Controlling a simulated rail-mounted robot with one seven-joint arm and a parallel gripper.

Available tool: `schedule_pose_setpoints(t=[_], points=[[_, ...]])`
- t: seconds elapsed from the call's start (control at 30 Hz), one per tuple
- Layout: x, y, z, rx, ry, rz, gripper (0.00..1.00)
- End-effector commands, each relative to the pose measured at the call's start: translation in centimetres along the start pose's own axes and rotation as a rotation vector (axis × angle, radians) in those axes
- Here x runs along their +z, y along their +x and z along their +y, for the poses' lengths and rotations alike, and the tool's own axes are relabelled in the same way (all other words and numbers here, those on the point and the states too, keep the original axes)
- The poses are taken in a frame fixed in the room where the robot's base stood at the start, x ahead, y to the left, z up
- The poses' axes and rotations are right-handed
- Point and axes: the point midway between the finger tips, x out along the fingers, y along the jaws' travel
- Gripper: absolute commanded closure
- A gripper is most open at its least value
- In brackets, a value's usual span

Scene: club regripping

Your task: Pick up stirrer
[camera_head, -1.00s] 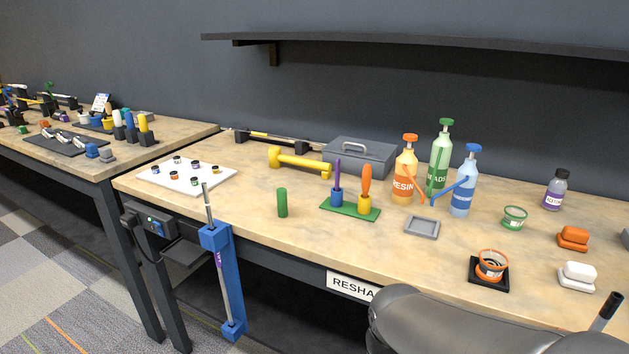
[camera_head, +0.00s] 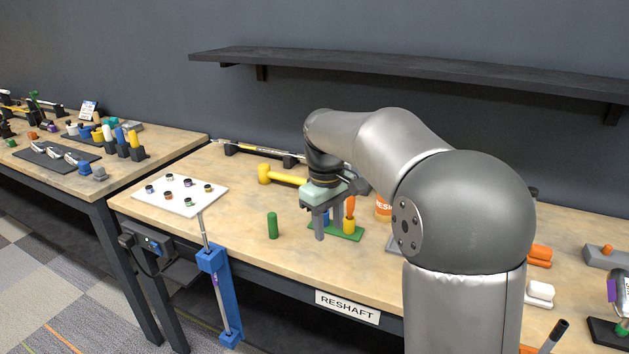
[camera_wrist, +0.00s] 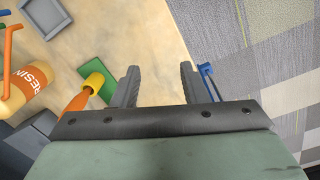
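An orange paddle-shaped stirrer (camera_head: 350,207) stands in a yellow holder (camera_head: 348,225) on a green base (camera_head: 350,236). In the wrist view the orange stirrer (camera_wrist: 74,104) and yellow holder (camera_wrist: 93,81) lie left of the left finger. A second, purple stick in a blue holder (camera_head: 326,218) is mostly hidden behind my fingers in the head view. My gripper (camera_head: 329,222) is above the bench at the base's left end. In the wrist view my gripper (camera_wrist: 158,86) is open, with only bench top visible between the fingers.
A green cylinder (camera_head: 272,225) stands just left of my gripper. A yellow mallet (camera_head: 285,178) lies behind it. The resin bottle (camera_head: 383,207) is partly hidden by my arm. The blue shaft clamp (camera_head: 222,290) is at the bench's front edge. A dark shelf (camera_head: 430,75) hangs above.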

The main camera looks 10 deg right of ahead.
Motion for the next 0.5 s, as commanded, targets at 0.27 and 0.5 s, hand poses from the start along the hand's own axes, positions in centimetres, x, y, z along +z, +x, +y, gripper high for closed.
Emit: schedule_pose_setpoints(t=[0.27,0.5], points=[[-10.1,-9.7,7.7,-0.016,-0.274,0.023,0.60],[-12.6,-11.7,11.2,-0.030,-0.388,0.043,0.60]])
